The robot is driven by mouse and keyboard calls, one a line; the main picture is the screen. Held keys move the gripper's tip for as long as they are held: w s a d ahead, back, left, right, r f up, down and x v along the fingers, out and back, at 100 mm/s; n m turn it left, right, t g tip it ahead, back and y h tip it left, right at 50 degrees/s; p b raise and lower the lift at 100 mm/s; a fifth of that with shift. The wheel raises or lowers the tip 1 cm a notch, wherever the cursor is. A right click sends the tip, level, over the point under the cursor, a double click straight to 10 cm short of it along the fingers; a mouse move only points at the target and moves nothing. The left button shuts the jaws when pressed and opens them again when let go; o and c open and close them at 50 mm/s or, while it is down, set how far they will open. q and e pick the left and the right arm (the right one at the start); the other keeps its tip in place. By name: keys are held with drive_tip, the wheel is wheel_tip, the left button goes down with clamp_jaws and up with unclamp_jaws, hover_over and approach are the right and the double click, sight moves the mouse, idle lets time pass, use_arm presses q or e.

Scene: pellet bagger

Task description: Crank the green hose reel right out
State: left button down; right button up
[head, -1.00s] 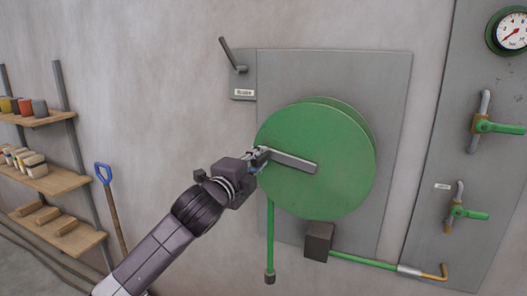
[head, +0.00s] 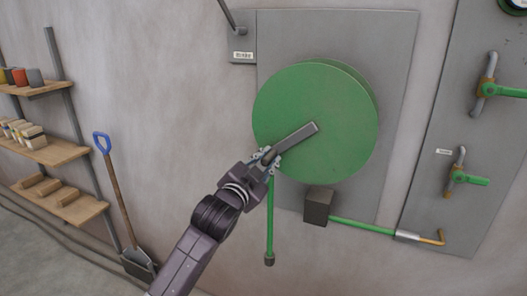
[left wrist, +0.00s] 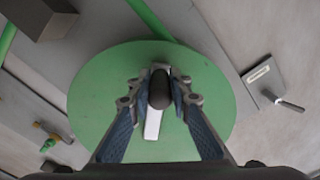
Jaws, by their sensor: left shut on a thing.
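The green hose reel (head: 325,95) is a large disc on a grey wall plate. Its grey crank arm (head: 296,142) runs from near the disc's middle down to the lower left. My left gripper (head: 266,158) is at the crank's outer end, at the reel's lower left edge, shut on the crank's handle. In the left wrist view the dark knob of the handle (left wrist: 160,90) sits between the two fingers, with the green disc (left wrist: 95,95) behind. The green hose (head: 269,222) hangs straight down below the gripper and ends in a dark tip. My right gripper is not in view.
A grey box (head: 318,206) sits under the reel, with a green pipe (head: 362,227) leading right. A lever (head: 231,18) stands at upper left. Green-handled valves (head: 470,179) are on the right panel. Shelves (head: 45,150) and a blue-handled shovel (head: 118,200) stand at left.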

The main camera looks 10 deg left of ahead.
use_arm(q)
drive_tip(key=shift+s+d+f+n, duration=0.2)
drive_tip(key=shift+d+f+n, duration=0.45)
drive_tip(key=shift+f+n, duration=0.2)
drive_tip(key=c, duration=1.8)
unclamp_jaws()
drive_tip(key=shift+r, duration=0.1)
drive_tip(key=shift+o, duration=0.2)
drive_tip(key=v, duration=1.2)
